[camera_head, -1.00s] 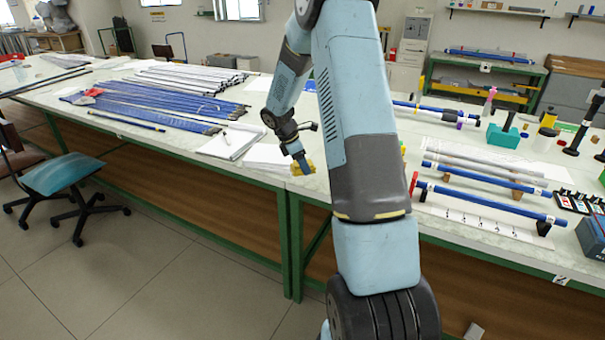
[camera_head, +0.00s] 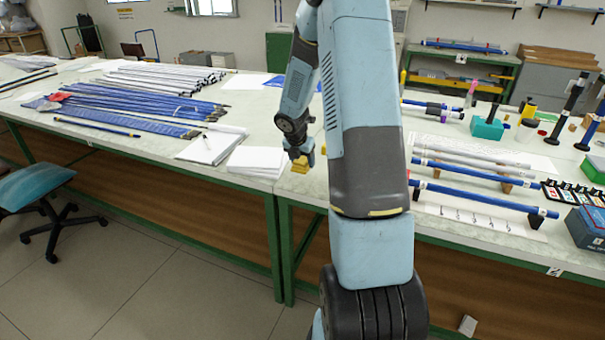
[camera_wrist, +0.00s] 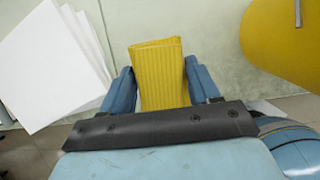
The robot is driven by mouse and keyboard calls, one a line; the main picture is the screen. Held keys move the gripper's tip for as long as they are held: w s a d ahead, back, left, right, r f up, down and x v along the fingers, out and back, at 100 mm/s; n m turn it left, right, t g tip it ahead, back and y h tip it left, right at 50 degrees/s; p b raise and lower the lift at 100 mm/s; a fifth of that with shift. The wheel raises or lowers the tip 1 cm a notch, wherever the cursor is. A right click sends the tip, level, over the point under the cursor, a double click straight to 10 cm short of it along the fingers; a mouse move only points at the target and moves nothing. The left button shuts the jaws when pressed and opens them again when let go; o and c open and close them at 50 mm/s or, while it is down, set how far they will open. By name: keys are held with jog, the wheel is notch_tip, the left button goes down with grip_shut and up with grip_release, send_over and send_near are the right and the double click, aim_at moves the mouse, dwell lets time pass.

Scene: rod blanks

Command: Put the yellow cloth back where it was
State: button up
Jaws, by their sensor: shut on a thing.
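The yellow cloth (camera_wrist: 158,78) is ribbed and looks folded into a thick pad. My gripper (camera_wrist: 163,88) is shut on it, with one blue finger at each side of it in the wrist view. In the head view, the cloth (camera_head: 300,165) is a small yellow patch under my gripper (camera_head: 302,157), close to the front edge of the table and right of a white paper stack. I cannot tell whether the cloth touches the table top.
The white paper stack (camera_head: 257,161) and a notepad (camera_head: 211,147) lie left of my gripper. Blue rods (camera_head: 130,108) lie farther left. A blue rod on supports (camera_head: 485,200) is at right. A large yellow object (camera_wrist: 283,38) fills the wrist view's upper right. Bare table shows around the cloth.

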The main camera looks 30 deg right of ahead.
aim_at(302, 180)
jog(key=shift+a+f, duration=0.1)
jog(key=shift+f, duration=2.5)
jog(key=o, duration=1.1)
jog(key=shift+r, duration=0.15)
